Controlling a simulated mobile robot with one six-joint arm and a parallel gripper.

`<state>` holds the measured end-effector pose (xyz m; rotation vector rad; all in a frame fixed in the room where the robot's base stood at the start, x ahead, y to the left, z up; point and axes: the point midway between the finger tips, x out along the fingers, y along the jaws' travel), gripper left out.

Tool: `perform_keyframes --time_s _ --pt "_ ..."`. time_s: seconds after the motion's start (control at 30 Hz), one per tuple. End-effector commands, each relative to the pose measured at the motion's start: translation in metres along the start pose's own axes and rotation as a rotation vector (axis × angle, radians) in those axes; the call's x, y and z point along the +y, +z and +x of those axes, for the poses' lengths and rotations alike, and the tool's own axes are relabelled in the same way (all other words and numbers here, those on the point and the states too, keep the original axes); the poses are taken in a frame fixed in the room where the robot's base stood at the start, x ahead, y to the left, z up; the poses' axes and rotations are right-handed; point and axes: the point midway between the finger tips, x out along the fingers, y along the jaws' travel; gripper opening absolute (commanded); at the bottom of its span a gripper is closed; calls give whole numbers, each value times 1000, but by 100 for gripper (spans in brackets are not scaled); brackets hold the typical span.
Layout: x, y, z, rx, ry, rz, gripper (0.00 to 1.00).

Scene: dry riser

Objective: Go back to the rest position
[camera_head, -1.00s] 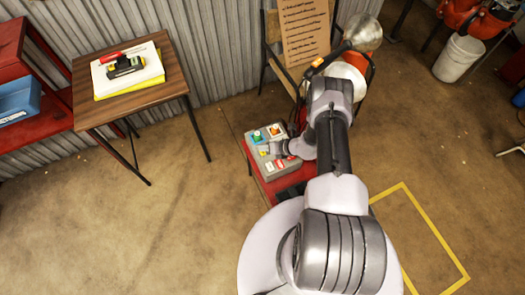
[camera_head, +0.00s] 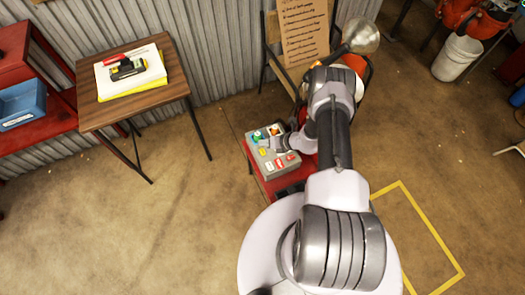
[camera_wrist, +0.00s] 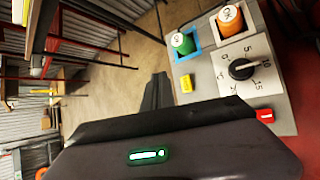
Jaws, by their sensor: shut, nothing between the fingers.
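My gripper (camera_head: 272,143) is over the grey control box in the head view, small and partly hidden by my arm. In the wrist view its dark body fills the bottom, and a dark finger (camera_wrist: 158,92) points up beside the box; the fingers are shut and empty. The control box (camera_head: 268,168) also shows in the wrist view (camera_wrist: 206,80).
The box sits on a red stand (camera_head: 288,182). A wooden table (camera_head: 160,95) with a yellow and white stack stands left. A white bucket (camera_head: 457,58) stands right. A yellow outline (camera_head: 432,235) marks clear floor.

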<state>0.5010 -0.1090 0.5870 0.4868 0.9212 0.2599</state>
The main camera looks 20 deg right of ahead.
Motion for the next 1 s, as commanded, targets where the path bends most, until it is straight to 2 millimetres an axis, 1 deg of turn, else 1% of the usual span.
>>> perform_keyframes --time_s 0.47,0.53,0.57,0.63,0.67,0.7,0.77,0.8,0.87,0.9,0.97,1.0 --pt "0 0 0 0 0 -1 0" --pt "6 10 -4 1 9 -33 0" --pt "13 21 -8 1 18 -67 0" --pt "42 60 -25 7 54 -208 0" --pt "61 80 -36 12 76 -291 0" --pt "90 106 -54 21 106 -419 0" --pt "138 139 -84 38 152 -622 0" --pt "172 155 -107 50 180 -763 0" --pt "222 173 -144 69 218 -980 0" --pt "255 180 -170 83 241 -1131 0" --pt "304 181 -213 107 269 -1368 0" --pt "332 177 -242 125 282 -1526 0"
